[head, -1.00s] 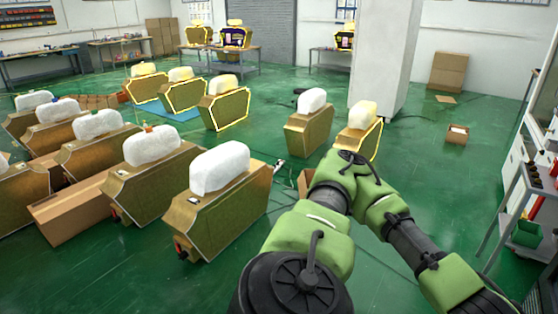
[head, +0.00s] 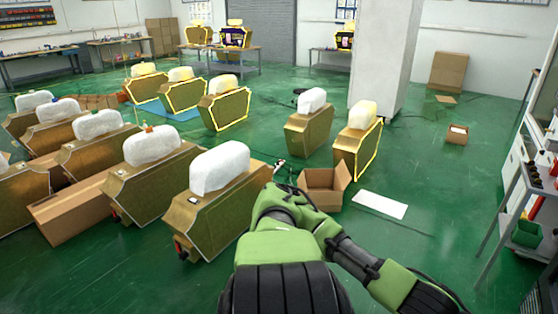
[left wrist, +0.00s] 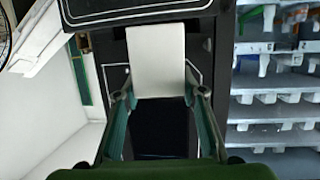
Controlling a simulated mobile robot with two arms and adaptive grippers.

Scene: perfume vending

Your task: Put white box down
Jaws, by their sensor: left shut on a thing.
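The white box (left wrist: 156,60) is in the left wrist view, at the upper middle between the finger ends of my left gripper (left wrist: 157,92). The gripper is shut on it. A dark square area lies below the white box, between the green fingers. Black panels with white outlines lie behind it. In the head view a green and black arm of mine crosses the lower middle, and no gripper can be made out there. My right gripper is not in view.
In the left wrist view, shelves with white hooks (left wrist: 270,98) stand at the right and a white panel (left wrist: 55,110) at the left. In the head view, an open cardboard box (head: 322,190) and a flat white sheet (head: 380,204) lie on the green floor. Several gold cases (head: 215,218) stand left.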

